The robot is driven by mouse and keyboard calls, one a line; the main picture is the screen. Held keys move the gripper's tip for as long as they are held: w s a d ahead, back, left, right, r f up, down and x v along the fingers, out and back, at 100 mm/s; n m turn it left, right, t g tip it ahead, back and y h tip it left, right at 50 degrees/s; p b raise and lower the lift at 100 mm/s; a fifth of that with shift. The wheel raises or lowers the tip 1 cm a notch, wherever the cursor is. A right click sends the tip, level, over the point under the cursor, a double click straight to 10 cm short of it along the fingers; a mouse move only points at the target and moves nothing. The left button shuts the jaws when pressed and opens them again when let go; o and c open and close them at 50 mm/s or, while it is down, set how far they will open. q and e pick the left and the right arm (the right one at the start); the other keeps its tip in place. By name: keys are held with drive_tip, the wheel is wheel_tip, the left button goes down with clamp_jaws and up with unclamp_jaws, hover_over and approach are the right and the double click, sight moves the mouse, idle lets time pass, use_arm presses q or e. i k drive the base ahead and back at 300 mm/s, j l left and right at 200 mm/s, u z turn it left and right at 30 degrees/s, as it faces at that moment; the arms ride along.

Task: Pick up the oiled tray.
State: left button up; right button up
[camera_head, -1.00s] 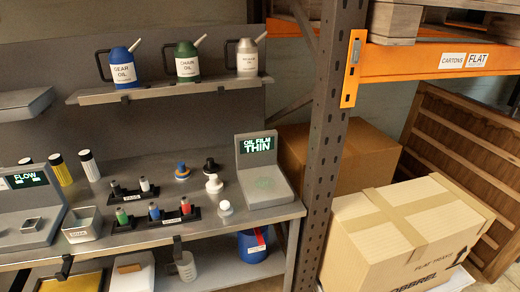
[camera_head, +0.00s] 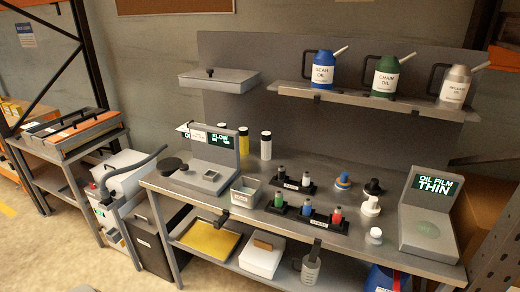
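No thing in view is plainly marked as the oiled tray. A grey shallow tray-like thing (camera_head: 218,80) with a dark knob rests on the upper left wall shelf. A yellow-floored tray (camera_head: 211,241) lies on the bench's lower shelf, beside a white bin (camera_head: 262,260). Flat grey and orange tray-like things (camera_head: 75,132) lie on a stand at the far left. The oil film device (camera_head: 428,215) on the bench's right end reads "OIL FILM THIN" and has a faint greenish patch on its plate.
The bench (camera_head: 330,235) holds a flow device (camera_head: 213,160), a small open box (camera_head: 246,192), and racks of small bottles (camera_head: 293,185). Oil cans (camera_head: 322,72) stand on the right wall shelf. A wheeled machine (camera_head: 118,205) stands left of the bench. Floor (camera_head: 50,255) is clear at lower left.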

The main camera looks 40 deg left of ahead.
sight(200, 238)
drive_tip(key=u, duration=1.7)
drive_tip(key=z, duration=0.4)
drive_tip(key=i+j, duration=0.05)
